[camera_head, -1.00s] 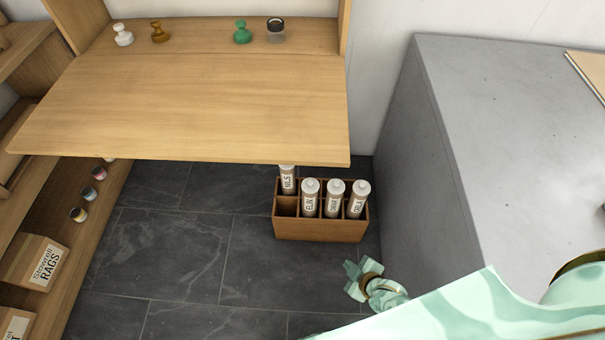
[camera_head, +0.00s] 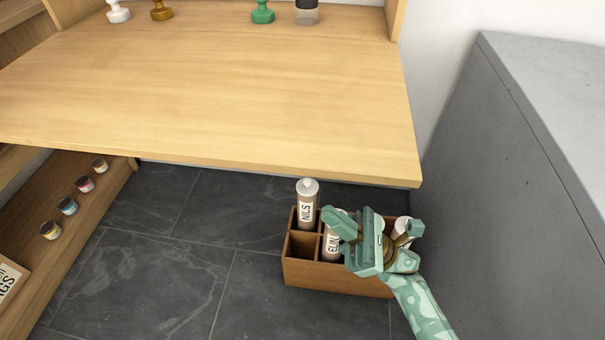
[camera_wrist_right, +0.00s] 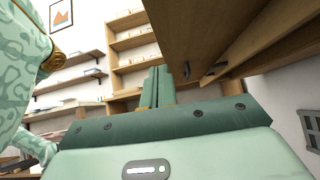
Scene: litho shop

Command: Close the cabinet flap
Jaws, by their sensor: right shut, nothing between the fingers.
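The cabinet flap (camera_head: 220,100) is a light wooden board, folded down and lying about level in the head view. Its front edge faces me. My right gripper (camera_head: 372,222) is below and in front of the flap's right front corner, over the bottle crate in the picture. It looks apart from the flap. In the right wrist view its fingers (camera_wrist_right: 156,86) are together with nothing between them. A wooden panel (camera_wrist_right: 215,30) spans the upper right there, seen from below; it looks like the flap's underside. My left gripper does not show.
A wooden crate (camera_head: 330,277) with labelled cartridges stands on the dark floor under the flap's right front. A grey block (camera_head: 520,170) stands at right. Stamps, including a green one (camera_head: 263,12), stand behind the flap. Small jars (camera_head: 68,206) line the left shelf.

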